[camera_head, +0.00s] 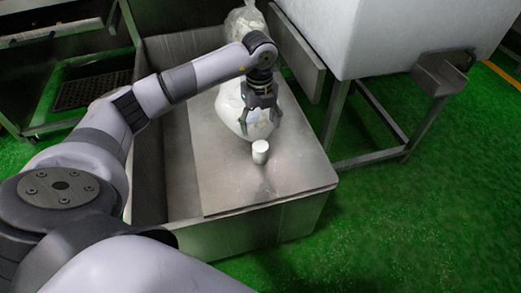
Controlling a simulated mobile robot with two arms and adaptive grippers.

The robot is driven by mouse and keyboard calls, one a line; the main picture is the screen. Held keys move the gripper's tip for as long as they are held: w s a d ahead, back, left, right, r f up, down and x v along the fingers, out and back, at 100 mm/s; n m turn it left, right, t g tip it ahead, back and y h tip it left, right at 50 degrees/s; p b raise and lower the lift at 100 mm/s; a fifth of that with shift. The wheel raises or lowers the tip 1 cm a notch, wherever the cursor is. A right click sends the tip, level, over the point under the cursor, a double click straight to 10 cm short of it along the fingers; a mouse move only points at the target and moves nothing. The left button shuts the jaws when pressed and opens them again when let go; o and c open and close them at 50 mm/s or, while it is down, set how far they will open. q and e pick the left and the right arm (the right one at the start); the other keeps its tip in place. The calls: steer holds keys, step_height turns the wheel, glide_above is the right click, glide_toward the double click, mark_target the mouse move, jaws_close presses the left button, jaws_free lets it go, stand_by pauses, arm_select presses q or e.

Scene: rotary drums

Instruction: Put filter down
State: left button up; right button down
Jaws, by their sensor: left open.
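A small white cylinder (260,152), which looks like the filter, stands upright on the flat metal top (225,180) of a steel bin. My left gripper (260,128) is above it and slightly behind it in the head view, with its fingers spread and nothing between them. The fingers look apart from the cylinder. My right gripper is not in the picture.
A white plastic bag (237,108) sits on the metal top behind my left gripper. A large white tank (395,35) on a steel stand (375,155) is at the right. The green floor (430,220) is clear at the lower right.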

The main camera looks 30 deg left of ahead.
arm_select(q)
glide_above(260, 145)
step_height(260, 145, down, 5)
steer(key=shift+s+r, duration=0.15)
steer(key=shift+r, duration=0.05)
step_height(260, 145, down, 4)
steer(key=shift+f+b, duration=0.2)
steer(key=shift+b, duration=0.25)
steer(key=shift+f, duration=0.2)
steer(key=shift+c, duration=1.3)
steer(key=c, duration=1.1)
steer(key=shift+r, duration=0.1)
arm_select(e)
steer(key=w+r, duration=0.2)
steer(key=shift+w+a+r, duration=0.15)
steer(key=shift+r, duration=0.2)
arm_select(q)
steer(key=shift+r, duration=0.1)
